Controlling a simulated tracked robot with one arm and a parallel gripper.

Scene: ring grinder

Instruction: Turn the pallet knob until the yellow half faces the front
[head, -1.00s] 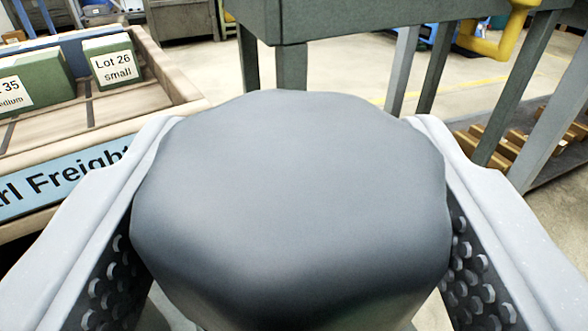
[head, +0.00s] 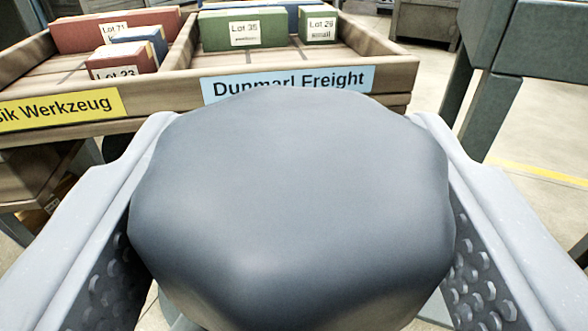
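A wooden pallet (head: 398,101) with raised sides stands ahead at the upper left. I see no knob that I can identify for sure. The two light grey fingers of my gripper (head: 292,118) stand wide apart at left and right. A large dark grey rounded body (head: 292,205) fills the space between them.
Red (head: 115,32), green (head: 243,28) and blue blocks with lot labels lie in the pallet, split by a wooden divider. A grey-green table or frame (head: 540,40) stands at the right. Pale floor with a yellow line (head: 540,173) is open between and below it.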

